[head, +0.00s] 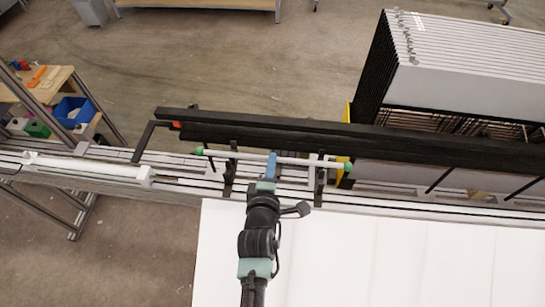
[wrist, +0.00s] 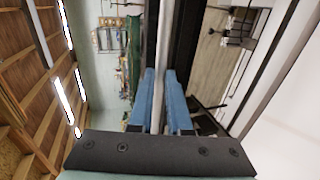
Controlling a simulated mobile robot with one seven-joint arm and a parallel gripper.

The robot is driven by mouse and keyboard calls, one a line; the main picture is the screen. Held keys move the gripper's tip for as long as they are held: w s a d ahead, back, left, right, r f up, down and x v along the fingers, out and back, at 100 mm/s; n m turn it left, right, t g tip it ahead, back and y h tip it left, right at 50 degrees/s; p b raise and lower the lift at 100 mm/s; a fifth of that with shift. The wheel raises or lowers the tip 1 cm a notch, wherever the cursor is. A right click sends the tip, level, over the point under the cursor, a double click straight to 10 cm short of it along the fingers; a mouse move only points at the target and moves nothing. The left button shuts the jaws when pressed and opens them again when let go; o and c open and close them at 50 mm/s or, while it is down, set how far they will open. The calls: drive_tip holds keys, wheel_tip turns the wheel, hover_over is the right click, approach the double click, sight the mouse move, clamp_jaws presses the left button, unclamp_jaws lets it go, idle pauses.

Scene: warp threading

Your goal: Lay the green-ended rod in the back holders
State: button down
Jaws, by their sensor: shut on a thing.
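The white rod with green ends (head: 300,160) lies level across the picture in the head view, its left end near the left black holder and its right end past the right one. My gripper (head: 271,167) is shut on its middle. In the wrist view its blue fingers (wrist: 162,95) stand on either side of a pale strip, which seems to be the rod (wrist: 163,40). The left black holder (head: 229,177) and right black holder (head: 319,186) stand on the rail near the rod's ends. I cannot tell whether the rod touches them.
Long black bars (head: 300,131) run just behind the rod. A white roller (head: 85,167) lies on the rails (head: 180,183) at left. A white sheet (head: 360,250) covers the front right. A stack of pale panels (head: 470,80) stands at back right.

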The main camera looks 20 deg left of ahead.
drive_tip(key=shift+w+f+b, duration=0.1)
drive_tip(key=shift+f+b, duration=3.25)
drive_tip(key=shift+f, duration=0.5)
drive_tip(key=shift+f, duration=0.15)
drive_tip(key=c, duration=0.8)
unclamp_jaws()
drive_tip(key=shift+s, duration=0.2)
drive_tip(key=shift+b+v, duration=0.85)
drive_tip(key=shift+v, duration=5.5)
